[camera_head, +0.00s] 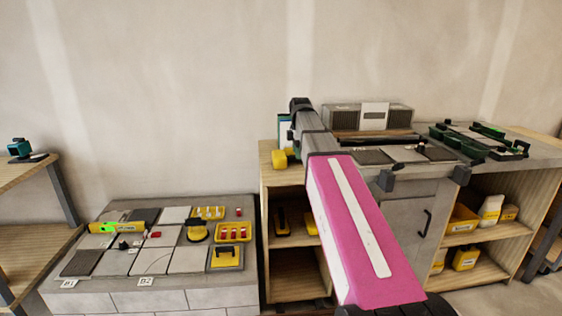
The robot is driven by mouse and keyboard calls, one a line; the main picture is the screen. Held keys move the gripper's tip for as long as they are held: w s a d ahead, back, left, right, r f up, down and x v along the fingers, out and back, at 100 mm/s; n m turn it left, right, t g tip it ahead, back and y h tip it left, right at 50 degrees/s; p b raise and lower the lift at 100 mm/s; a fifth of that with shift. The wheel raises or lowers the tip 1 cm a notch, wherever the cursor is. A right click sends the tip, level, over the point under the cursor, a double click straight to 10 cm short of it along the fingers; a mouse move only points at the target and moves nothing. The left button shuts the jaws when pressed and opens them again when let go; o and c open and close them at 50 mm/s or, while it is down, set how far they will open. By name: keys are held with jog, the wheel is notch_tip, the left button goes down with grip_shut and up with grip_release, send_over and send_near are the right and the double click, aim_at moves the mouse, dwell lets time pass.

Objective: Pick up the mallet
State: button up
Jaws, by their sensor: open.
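A yellow cylindrical head, which looks like that of the mallet (279,159), shows at the left end of the cabinet top (267,148), just left of my arm. Its handle is mostly hidden behind my pink and grey arm, so I cannot tell how it lies. My arm reaches from the bottom right up and left across the cabinet. My gripper cannot be made out; the arm's far end drops out of sight behind its own links. No contact with the mallet shows.
A low block platform (190,298) at left holds grey tiles, a yellow level (116,227), a yellow-black suction cup (197,231) and yellow trays. A grey box-like device (343,117) and a green-black rack (478,138) stand on the cabinet. Shelves hold yellow items.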

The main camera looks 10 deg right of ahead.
jog(key=shift+f, duration=1.35)
grip_shut()
